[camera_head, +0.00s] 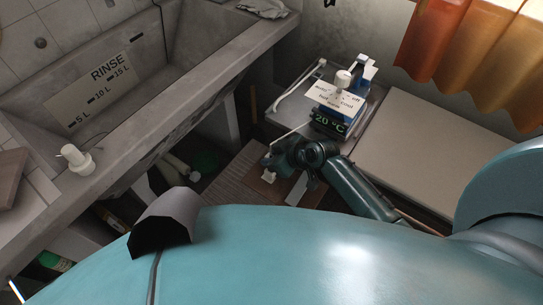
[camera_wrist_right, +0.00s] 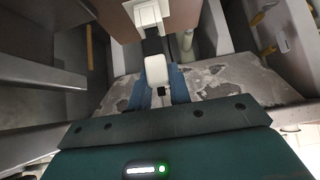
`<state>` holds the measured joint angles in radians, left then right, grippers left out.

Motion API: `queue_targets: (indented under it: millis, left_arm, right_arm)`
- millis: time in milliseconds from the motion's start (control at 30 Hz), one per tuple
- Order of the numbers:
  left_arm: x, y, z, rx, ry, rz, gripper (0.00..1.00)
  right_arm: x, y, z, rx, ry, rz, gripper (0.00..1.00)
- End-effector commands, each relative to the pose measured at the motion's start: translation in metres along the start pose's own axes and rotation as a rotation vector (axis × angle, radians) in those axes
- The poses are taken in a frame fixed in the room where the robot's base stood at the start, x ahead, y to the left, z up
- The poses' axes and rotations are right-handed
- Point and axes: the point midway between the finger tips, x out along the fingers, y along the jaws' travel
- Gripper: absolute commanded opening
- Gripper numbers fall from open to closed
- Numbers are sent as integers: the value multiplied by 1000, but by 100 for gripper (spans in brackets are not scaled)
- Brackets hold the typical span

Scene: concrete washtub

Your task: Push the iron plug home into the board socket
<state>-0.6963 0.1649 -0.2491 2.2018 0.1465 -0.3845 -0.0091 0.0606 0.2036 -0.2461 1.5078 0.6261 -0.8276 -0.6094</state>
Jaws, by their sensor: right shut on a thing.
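My right gripper (camera_head: 277,160) is low in the middle of the head view. In the right wrist view its blue fingers (camera_wrist_right: 161,88) are shut on the white plug (camera_wrist_right: 157,71), one finger on each side. A dark part in front of the plug lines up with the white socket (camera_wrist_right: 149,15) on the brown board (camera_wrist_right: 184,14). Plug and socket are very close; I cannot tell how far the plug is in. In the head view the brown board (camera_head: 268,190) lies below the gripper, with the white socket (camera_head: 268,177) at its edge. My left gripper is not in view.
The concrete washtub (camera_head: 190,75) fills the left, with a white pump bottle (camera_head: 76,160) on its edge. A device with a 20 °C display (camera_head: 330,121) stands behind my gripper. A pale flat board (camera_head: 430,135) lies to the right, below orange curtains (camera_head: 465,50).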

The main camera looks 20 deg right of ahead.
Motion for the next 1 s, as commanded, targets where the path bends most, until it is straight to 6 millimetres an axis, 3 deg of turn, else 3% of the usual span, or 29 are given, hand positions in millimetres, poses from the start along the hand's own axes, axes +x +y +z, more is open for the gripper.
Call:
queue_targets:
  millis: [500,533,800,1000]
  left_arm:
    - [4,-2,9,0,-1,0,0]
    - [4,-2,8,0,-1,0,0]
    - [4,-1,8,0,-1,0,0]
    - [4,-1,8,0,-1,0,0]
  right_arm:
    - [9,0,9,0,0,1,0]
    - [9,0,9,0,0,1,21]
    - [9,0,9,0,0,0,43]
    - [9,0,9,0,0,0,45]
